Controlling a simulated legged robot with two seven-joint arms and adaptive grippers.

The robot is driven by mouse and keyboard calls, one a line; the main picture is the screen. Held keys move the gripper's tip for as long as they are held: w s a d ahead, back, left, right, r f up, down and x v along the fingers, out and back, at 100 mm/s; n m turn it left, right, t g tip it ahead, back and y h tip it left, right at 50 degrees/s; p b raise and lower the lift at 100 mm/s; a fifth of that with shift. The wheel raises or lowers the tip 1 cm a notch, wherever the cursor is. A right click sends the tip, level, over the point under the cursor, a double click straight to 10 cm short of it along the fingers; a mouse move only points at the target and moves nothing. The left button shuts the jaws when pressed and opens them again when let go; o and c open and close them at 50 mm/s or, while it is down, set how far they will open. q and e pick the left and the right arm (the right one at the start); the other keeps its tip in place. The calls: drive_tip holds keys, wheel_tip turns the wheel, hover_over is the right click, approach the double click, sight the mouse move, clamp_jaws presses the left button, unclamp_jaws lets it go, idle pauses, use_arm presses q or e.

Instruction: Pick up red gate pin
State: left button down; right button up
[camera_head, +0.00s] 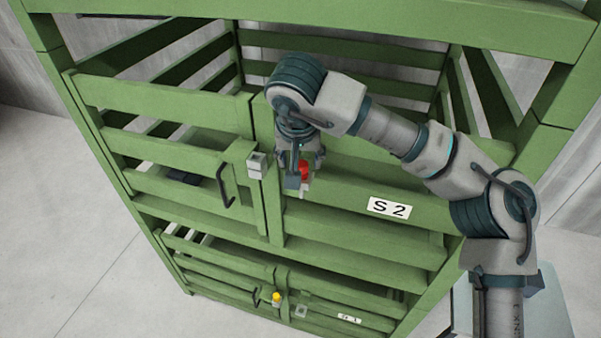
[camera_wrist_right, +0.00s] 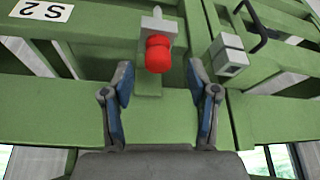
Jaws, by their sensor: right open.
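The red gate pin (camera_head: 304,169) has a rounded red head and a pale shaft, and sits at the green gate left of the S2 label. In the right wrist view the pin (camera_wrist_right: 158,54) stands ahead of the fingertips, between their lines, with its shaft in a light bracket on the gate. My right gripper (camera_head: 298,170) is at the pin and partly hides it in the head view. In the wrist view the right gripper (camera_wrist_right: 163,80) is open, its two fingers apart with nothing between the pads. I do not see my left gripper.
A square grey socket (camera_head: 257,165) and a black handle (camera_head: 225,186) are on the gate left of the pin. The S2 label (camera_head: 389,207) is to the right. A yellow pin (camera_head: 276,298) is on the lower gate. Green rails surround the pin.

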sight(301, 163)
drive_tip(key=x, duration=0.3)
drive_tip(key=shift+a, duration=0.25)
drive_tip(key=shift+w+f, duration=0.15)
drive_tip(key=shift+d, duration=0.35)
drive_tip(key=shift+c, duration=0.5)
drive_tip(key=shift+d, duration=0.25)
clamp_jaws()
use_arm(q)
drive_tip(key=shift+s+a, duration=0.1)
drive_tip(key=shift+s, duration=0.55)
use_arm(e)
drive_tip(key=shift+a, duration=0.15)
drive_tip(key=shift+a, duration=0.1)
drive_tip(key=shift+a+r, duration=0.1)
drive_tip(key=shift+r, duration=0.35)
use_arm(q)
drive_tip(key=shift+w+r+p, duration=0.15)
drive_tip(key=shift+r+p, duration=0.6)
use_arm(e)
wheel_tip(301, 163, up, 9)
drive_tip(key=shift+r, duration=0.15)
